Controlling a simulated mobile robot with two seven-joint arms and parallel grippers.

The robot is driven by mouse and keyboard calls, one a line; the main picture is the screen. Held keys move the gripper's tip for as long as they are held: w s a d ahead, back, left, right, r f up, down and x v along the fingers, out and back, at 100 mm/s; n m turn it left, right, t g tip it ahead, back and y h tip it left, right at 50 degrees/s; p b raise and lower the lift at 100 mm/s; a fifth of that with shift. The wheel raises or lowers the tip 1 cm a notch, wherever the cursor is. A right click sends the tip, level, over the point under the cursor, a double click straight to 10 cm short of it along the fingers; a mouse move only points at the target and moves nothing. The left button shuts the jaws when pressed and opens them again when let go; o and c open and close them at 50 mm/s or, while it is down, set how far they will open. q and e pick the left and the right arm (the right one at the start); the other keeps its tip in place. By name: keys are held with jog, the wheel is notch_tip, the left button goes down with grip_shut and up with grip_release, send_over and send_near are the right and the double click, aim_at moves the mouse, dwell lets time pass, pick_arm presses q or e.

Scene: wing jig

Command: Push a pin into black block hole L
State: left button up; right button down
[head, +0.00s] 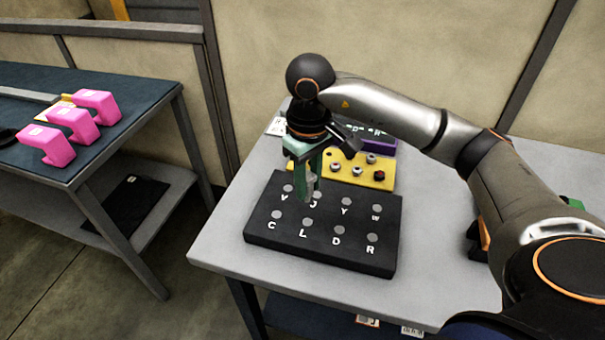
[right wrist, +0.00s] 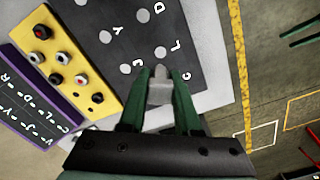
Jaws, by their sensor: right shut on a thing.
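The black block (head: 275,238) lies on the grey table with two rows of lettered grey round holes. Hole L (head: 307,222) is in the front row, between C and D; it also shows in the right wrist view (right wrist: 160,52). My right gripper (head: 308,190) points down over the block's back row near J. Its green fingers are shut on a grey pin (right wrist: 160,88). The pin's lower end is above the block, apart from hole L in the picture. Two green fingers at the right wrist view's edge look like my left gripper (right wrist: 301,26), spread and empty.
A yellow block (head: 345,172) with several grey, red and black pegs stands behind the black block. A purple block (head: 380,143) is behind that. Pink blocks (head: 75,124) sit on another table at left. The grey table (head: 222,240) is bare left of the black block.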

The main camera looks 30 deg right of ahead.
jog(key=shift+s+f+b, duration=0.2)
jog(key=shift+f+b, duration=0.15)
jog(key=shift+f, duration=0.35)
notch_tip(320, 180, down, 4)
jog(key=shift+r+b, duration=0.15)
jog(key=shift+b, duration=0.75)
jog(key=shift+w+f, duration=0.1)
jog(key=shift+f, duration=0.35)
jog(key=shift+b, duration=0.5)
jog(key=shift+f, duration=0.15)
jog(key=shift+f+b, duration=1.25)
jog(key=shift+b, duration=0.1)
